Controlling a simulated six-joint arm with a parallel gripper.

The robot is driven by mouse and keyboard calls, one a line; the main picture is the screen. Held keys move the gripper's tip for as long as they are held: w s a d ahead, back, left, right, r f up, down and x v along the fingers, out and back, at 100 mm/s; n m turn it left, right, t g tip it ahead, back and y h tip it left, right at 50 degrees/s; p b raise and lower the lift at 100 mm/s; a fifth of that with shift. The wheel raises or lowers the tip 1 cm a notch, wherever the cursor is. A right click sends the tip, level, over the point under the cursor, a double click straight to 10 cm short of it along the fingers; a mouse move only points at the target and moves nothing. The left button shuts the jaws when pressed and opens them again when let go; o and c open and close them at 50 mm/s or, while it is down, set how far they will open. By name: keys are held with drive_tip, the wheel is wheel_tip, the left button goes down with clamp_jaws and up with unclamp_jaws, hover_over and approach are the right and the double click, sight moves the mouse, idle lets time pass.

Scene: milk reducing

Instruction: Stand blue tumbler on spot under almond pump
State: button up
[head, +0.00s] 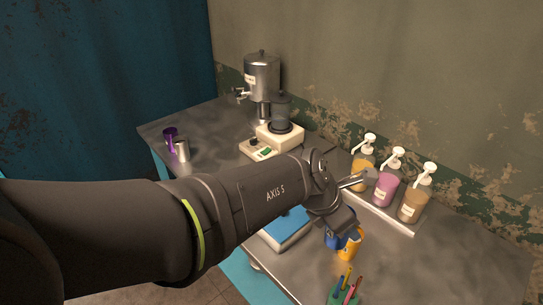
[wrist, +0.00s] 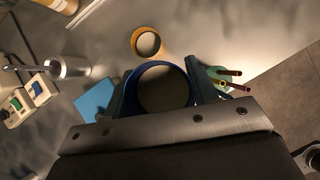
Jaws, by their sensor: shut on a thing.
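My gripper (wrist: 160,80) is shut on the blue tumbler (wrist: 133,98). In the wrist view its fingers lie on either side of the tumbler, whose round open mouth faces the camera. In the head view the tumbler (head: 332,241) shows only in part below my gripper (head: 341,222); I cannot tell whether it touches the table. Three pump bottles, amber (head: 362,174), pink (head: 386,187) and tan (head: 412,203), stand in a row at the back right. Their labels are too small to read, so I cannot tell which is almond. The spot is not clearly visible.
An orange tumbler (head: 351,245) stands close beside the blue one. A blue-topped device (head: 286,231) is partly behind my arm. A metal vessel (wrist: 70,67) stands near the bottles.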

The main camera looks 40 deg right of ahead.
sight(416, 198)
drive_tip(key=s+d+f+m+g, duration=0.1)
drive_tip(key=s+d+f+m, duration=0.25)
drive_tip(key=s+f, duration=0.3)
drive_tip(key=d, duration=1.9)
drive_tip(key=shift+n+y, duration=0.3)
drive_tip(key=shift+n, duration=0.05)
drive_tip(key=shift+w+d+f, duration=0.1)
drive_tip(key=shift+d+f, duration=0.1)
drive_tip(key=shift+f, duration=1.1)
drive_tip(key=shift+s+d+f, duration=0.1)
drive_tip(key=shift+d+f, duration=0.1)
drive_tip(key=shift+f, duration=1.15)
drive_tip(key=shift+w+d+f, duration=0.1)
drive_tip(key=shift+d+f, duration=0.1)
drive_tip(key=shift+f, duration=1.1)
drive_tip(key=shift+f, duration=0.1)
drive_tip(key=o, duration=1.1)
